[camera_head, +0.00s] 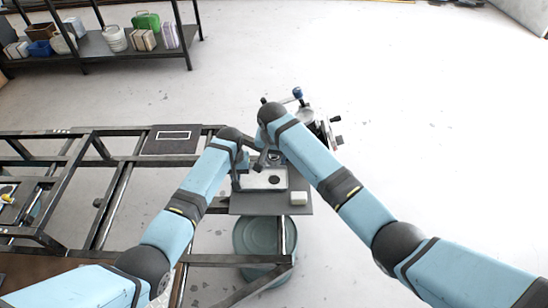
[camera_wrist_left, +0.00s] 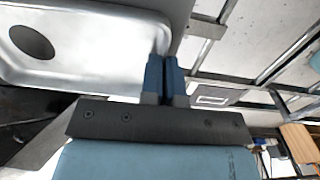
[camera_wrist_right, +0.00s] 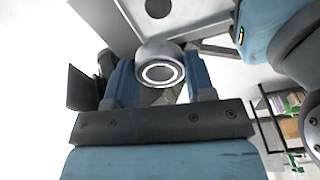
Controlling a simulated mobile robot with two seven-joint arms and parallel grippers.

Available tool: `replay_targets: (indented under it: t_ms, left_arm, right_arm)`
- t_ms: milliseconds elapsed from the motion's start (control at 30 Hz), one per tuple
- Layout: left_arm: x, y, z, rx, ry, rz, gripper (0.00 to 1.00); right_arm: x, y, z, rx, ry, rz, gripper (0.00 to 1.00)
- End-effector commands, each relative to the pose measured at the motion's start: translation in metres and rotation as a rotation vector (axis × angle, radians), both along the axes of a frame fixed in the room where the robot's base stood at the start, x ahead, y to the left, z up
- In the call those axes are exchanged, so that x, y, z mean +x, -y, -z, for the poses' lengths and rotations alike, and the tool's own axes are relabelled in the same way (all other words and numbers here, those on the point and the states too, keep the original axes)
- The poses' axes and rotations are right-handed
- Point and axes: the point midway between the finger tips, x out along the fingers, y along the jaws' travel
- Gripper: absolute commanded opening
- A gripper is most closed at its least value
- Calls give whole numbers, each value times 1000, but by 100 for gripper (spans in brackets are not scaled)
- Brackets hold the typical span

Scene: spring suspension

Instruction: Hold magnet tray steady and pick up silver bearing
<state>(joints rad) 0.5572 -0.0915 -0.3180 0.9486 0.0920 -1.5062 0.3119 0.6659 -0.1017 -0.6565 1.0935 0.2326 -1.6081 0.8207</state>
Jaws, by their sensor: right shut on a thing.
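The magnet tray (camera_head: 254,187) is a shiny metal dish with a dark round spot, on a small dark table. It fills the upper left of the left wrist view (camera_wrist_left: 100,70). My left gripper (camera_head: 238,168) is at the tray's left side; its blue fingers (camera_wrist_left: 166,62) are close together at the rim, which appears pinched between them. The silver bearing (camera_wrist_right: 160,68), a round metal piece with a bright ring on its face, sits between the blue fingers of my right gripper (camera_wrist_right: 162,78), shut on it. In the head view my right arm hides the bearing.
A small pale block (camera_head: 299,198) lies right of the tray on the dark tabletop (camera_head: 265,205). A device with a blue knob (camera_head: 297,93) stands behind my right arm. A black frame (camera_head: 110,190) spreads left. A loaded shelf (camera_head: 95,45) stands far back.

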Motion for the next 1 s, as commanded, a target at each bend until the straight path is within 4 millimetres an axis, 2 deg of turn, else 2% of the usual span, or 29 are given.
replay_targets:
  t_ms: [67, 200, 233, 567, 667, 1000]
  left_arm:
    - [0, 0, 0, 0, 0, 0, 0]
    - [0, 0, 0, 0, 0, 0, 30]
    - [0, 0, 0, 0, 0, 0, 32]
    - [1, 0, -5, -1, 2, 0, 32]
    - [1, 0, -17, -1, 3, 0, 32]
    - [1, 0, -87, -1, 4, 0, 32]
  right_arm:
    - [0, 0, 0, 1, 1, 0, 22]
    - [0, 0, 0, 1, 1, 0, 22]
    - [0, 0, 0, 1, 1, 0, 22]
    - [0, 0, 0, 1, 1, 0, 22]
    - [0, 0, 0, 1, 1, 0, 22]
    - [0, 0, 0, 1, 1, 0, 22]
